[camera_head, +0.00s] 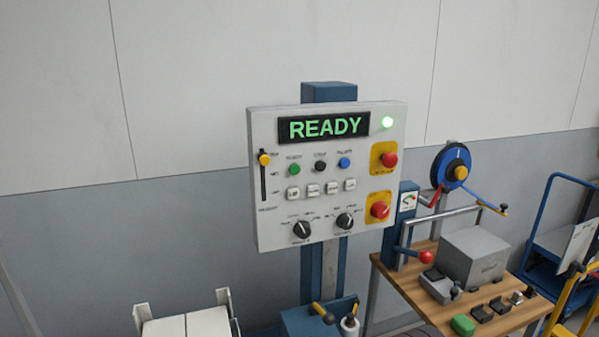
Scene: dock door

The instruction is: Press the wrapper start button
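A light grey control panel (275,238) stands upright on a blue post in front of the wall. Nothing covers the buttons. My gripper is not in view.
Two red mushroom buttons (389,159) (380,210) on yellow plates are at the panel's right. A yellow slider knob (264,159), several white keys and two dark dials (301,230) (344,220) surround the row. A wooden bench (388,270) with a grey box (473,256) stands right.

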